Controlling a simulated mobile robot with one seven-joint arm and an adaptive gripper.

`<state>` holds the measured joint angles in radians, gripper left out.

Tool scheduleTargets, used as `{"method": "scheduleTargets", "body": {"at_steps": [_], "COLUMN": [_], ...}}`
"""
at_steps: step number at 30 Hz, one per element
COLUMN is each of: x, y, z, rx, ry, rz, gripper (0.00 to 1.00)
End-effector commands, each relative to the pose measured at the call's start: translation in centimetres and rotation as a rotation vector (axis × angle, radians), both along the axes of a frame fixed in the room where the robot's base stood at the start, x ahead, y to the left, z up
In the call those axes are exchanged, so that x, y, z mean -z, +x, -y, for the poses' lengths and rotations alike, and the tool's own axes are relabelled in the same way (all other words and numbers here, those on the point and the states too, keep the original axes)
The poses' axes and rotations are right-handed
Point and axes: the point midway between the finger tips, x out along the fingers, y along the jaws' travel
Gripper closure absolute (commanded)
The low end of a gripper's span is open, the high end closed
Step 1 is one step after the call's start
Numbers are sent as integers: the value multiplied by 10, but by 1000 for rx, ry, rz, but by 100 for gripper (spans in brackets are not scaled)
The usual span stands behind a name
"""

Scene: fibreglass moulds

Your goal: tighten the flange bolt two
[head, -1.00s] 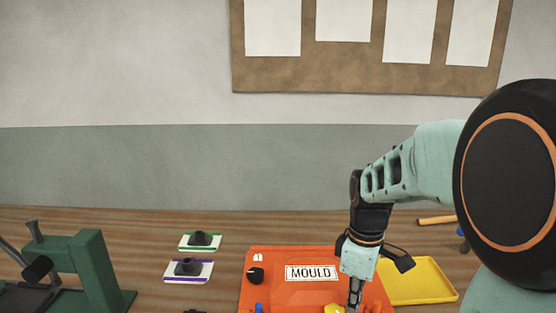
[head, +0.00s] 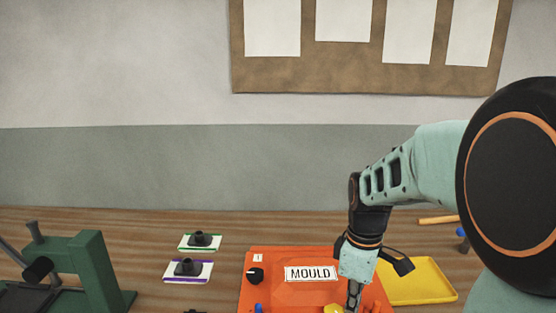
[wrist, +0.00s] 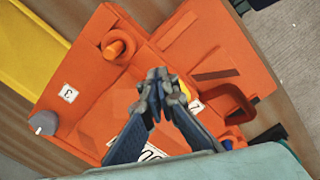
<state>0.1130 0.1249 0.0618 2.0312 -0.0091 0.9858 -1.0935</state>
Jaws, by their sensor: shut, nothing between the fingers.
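The orange mould (head: 290,258) lies on the bench with a MOULD plate (head: 311,273). A black bolt head (head: 255,275) sits beside label 1 on it. A yellow bolt head (head: 333,309) is at the bottom edge of the head view, just left of my gripper. In the wrist view the yellow head (wrist: 185,90) is mostly hidden behind my fingertips, beside a half-covered label (wrist: 194,105) I cannot read for sure. A grey bolt head (wrist: 43,123) is near label 3 (wrist: 68,93). My gripper (wrist: 163,85) is shut and empty, pointing down close to the yellow head; contact is unclear.
A yellow tray (head: 445,294) lies right of the mould. A red clamp (wrist: 240,98) and an orange post (wrist: 117,47) stand near my gripper.

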Motion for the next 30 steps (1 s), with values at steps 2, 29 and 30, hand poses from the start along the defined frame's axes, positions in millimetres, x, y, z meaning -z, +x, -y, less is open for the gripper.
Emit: {"method": "scheduleTargets", "body": {"at_steps": [2, 29, 30], "x": [-1, 0, 0], "y": [-3, -20, -20], "z": [-3, -16, -16], "rx": [-2, -2, -3], "ry": [2, 2, 2], "rz": [0, 0, 1], "gripper": [100, 100, 100]}}
